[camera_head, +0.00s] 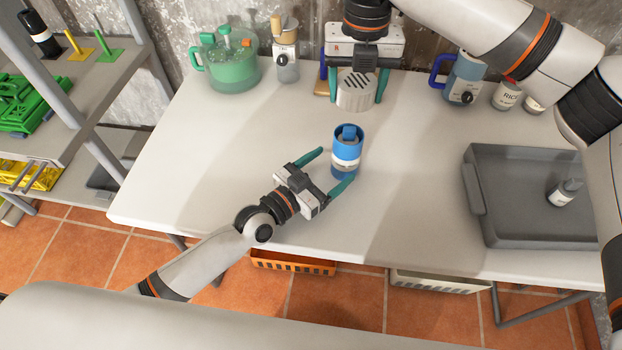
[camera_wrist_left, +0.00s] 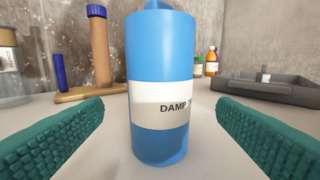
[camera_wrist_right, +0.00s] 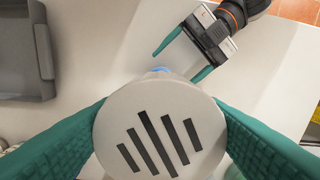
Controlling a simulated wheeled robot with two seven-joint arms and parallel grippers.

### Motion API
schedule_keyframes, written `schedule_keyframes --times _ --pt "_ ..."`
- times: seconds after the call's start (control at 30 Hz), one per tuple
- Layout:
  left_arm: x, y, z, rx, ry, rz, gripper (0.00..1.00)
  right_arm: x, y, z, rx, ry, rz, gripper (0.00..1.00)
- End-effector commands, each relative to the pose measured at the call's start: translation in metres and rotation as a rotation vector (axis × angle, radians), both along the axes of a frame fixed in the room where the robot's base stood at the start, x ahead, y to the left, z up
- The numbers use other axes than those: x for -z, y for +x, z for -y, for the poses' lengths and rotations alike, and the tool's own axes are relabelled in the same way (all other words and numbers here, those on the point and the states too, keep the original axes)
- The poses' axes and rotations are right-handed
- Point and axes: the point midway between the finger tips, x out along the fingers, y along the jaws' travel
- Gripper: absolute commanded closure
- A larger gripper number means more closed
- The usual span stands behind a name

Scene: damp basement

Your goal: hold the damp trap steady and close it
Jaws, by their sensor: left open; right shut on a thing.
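The damp trap (camera_head: 346,158) is a blue canister with a pale label band, upright on the table. My right gripper (camera_head: 356,90) is shut on a round pale slotted lid (camera_head: 356,92), held above the table behind the trap. In the right wrist view the lid (camera_wrist_right: 160,132) fills the space between the fingers and hides most of the trap.
A grey tray (camera_head: 480,205) with a small bottle (camera_head: 565,192) lies at the right. A green pot (camera_head: 228,65), a jar (camera_head: 285,55) and a blue-handled jug (camera_head: 463,80) stand at the back. The table's front middle is clear.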

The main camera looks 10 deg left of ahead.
Motion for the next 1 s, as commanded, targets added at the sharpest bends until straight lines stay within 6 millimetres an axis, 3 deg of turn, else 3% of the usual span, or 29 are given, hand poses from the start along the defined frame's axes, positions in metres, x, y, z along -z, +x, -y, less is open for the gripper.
schedule_keyframes --times 0.3,0.73,1.0 --pt "0.0 0.037 0.03 -0.001 0.001 0.001 0.19 0.0 0.0 0.0 0.0 0.0 0.0 0.58" --pt "0.001 0.044 0.035 -0.001 0.001 -0.001 0.19 0.0 0.0 0.0 0.0 0.0 0.0 0.58" --pt "0.001 0.044 0.035 -0.001 0.001 0.0 0.63 0.0 0.0 0.0 0.0 0.0 0.0 0.58"
